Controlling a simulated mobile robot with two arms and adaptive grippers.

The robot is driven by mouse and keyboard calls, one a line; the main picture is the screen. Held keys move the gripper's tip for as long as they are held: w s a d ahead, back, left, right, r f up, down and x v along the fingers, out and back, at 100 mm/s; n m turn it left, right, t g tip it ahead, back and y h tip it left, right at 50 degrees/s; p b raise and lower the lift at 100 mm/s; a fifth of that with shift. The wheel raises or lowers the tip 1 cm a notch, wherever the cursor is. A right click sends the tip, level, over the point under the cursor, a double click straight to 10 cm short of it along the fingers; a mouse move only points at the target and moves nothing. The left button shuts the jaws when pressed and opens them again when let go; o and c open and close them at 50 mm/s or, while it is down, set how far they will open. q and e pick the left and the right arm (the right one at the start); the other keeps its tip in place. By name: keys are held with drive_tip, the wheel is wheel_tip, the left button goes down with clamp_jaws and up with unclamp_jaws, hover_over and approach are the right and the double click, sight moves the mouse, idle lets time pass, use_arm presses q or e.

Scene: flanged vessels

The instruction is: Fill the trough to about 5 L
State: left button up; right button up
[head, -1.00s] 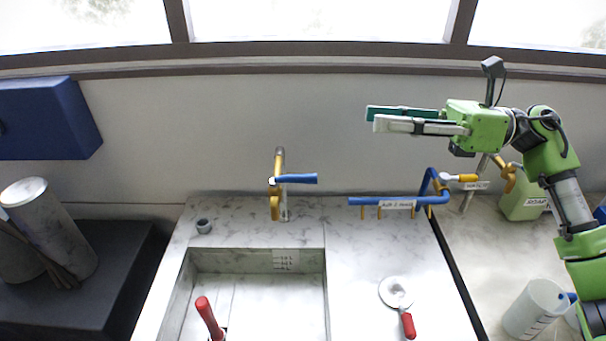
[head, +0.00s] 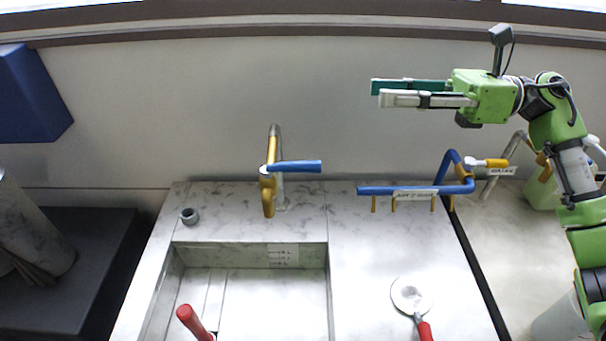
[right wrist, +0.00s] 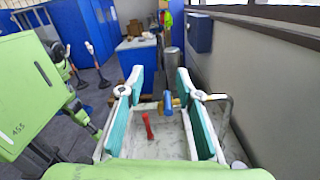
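My right gripper (head: 376,93) is in the air right of the tap and above counter height, empty. In the right wrist view its fingers (right wrist: 162,80) are wide apart, with the blue lever (right wrist: 168,102) between them in the picture. My left gripper is out of view.
A red handle (head: 193,322) sticks up in the trough. A blue pipe (head: 415,190) with gold nozzles and a label stands at the right, near another labelled spout (head: 508,158). A round tool (head: 409,294) with a red handle lies on the counter. A grey ring (head: 189,215) sits back left.

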drive_tip(key=b, duration=1.4)
approach(288, 168)
drive_tip(key=a+p, duration=0.1)
drive_tip(key=a, duration=0.1)
drive_tip(key=a+p, duration=0.2)
drive_tip(key=w+a+p, duration=0.1)
drive_tip(key=shift+a+f+p, duration=0.25)
drive_tip(key=shift+a+p, duration=0.05)
drive_tip(key=shift+a, duration=0.1)
drive_tip(key=shift+a+f, duration=0.15)
drive_tip(key=shift+a, duration=0.65)
drive_tip(key=shift+c, duration=0.3)
clamp_jaws()
